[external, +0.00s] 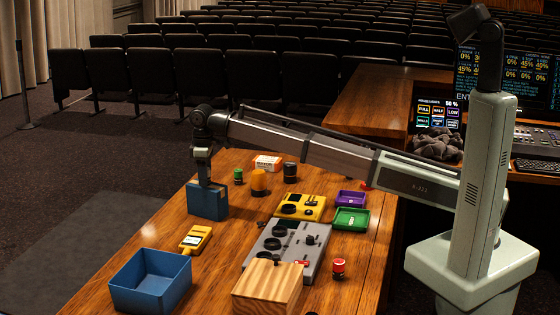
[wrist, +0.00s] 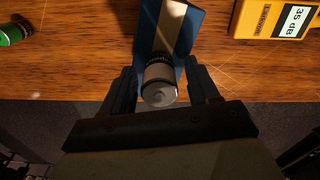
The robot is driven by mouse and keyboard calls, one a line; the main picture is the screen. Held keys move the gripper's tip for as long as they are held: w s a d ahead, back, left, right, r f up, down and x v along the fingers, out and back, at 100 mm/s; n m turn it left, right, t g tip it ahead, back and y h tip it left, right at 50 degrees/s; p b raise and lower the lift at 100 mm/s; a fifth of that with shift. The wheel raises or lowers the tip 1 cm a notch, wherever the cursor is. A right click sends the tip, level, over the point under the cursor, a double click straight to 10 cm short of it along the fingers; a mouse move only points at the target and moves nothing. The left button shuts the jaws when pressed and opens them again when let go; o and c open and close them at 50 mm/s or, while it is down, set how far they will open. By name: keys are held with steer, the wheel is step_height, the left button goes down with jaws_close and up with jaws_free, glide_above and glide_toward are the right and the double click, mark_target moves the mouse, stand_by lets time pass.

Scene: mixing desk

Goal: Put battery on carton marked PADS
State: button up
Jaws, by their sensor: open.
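My gripper (wrist: 163,90) is open, its fingers on either side of a grey, ridged cylinder (wrist: 160,82) in the wrist view; I cannot tell whether they touch it. The cylinder is at the near end of a blue box (wrist: 188,35) with a tan strip. In the external view my gripper is low over the blue box (external: 207,203), hiding the cylinder. I cannot tell which item is the battery. A small white and orange carton (external: 268,163) stands farther back; its lettering is unreadable.
A yellow meter (external: 195,239) and an open blue bin (external: 150,282) are at the front left. Orange (external: 259,184) and black (external: 290,173) cylinders stand near the carton. A grey mixer (external: 290,249), wooden block (external: 268,287) and green tray (external: 351,219) are rightward.

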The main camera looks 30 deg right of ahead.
step_height(320, 180, up, 12)
steer(key=shift+r, duration=0.15)
stand_by(0.5)
